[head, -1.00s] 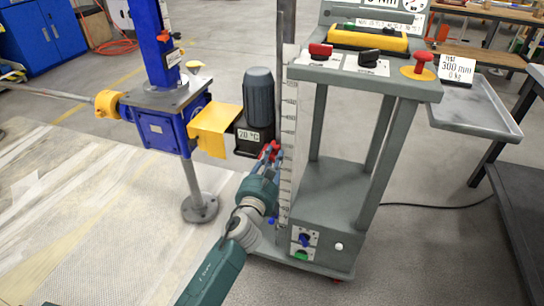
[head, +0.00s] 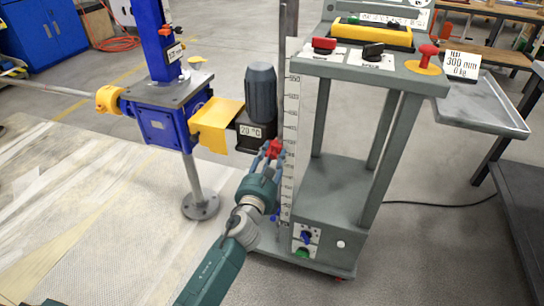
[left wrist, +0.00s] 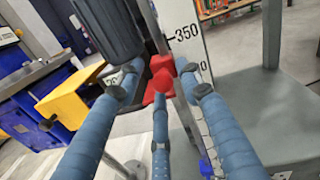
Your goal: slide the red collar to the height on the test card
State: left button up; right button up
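The red collar (head: 276,148) sits on the upright bar beside the white millimetre scale (head: 290,150) at the front left of the grey stand. It also shows in the left wrist view (left wrist: 160,81), just below the 350 mark. My left gripper (head: 267,156) is at the collar, with its blue fingers (left wrist: 160,88) spread around it and gaps showing at the sides. Whether a finger touches it, I cannot tell. The test card (head: 462,66) reads 300 mm and 0 kg. My right gripper is not in view.
A dark motor (head: 261,95) with a 20 °C label and a yellow guard (head: 217,125) stand close left of the collar. A blue screw jack (head: 162,128) is further left. The stand's top (head: 370,72) carries red and black knobs and a red button.

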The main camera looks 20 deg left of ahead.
pick_arm(q)
jog(key=shift+s+d, duration=0.1)
jog(key=shift+s, duration=0.3)
jog(key=s, duration=1.1)
jog(key=shift+s+d, duration=0.15)
jog(key=shift+d, duration=0.05)
jog(key=shift+a, duration=0.1)
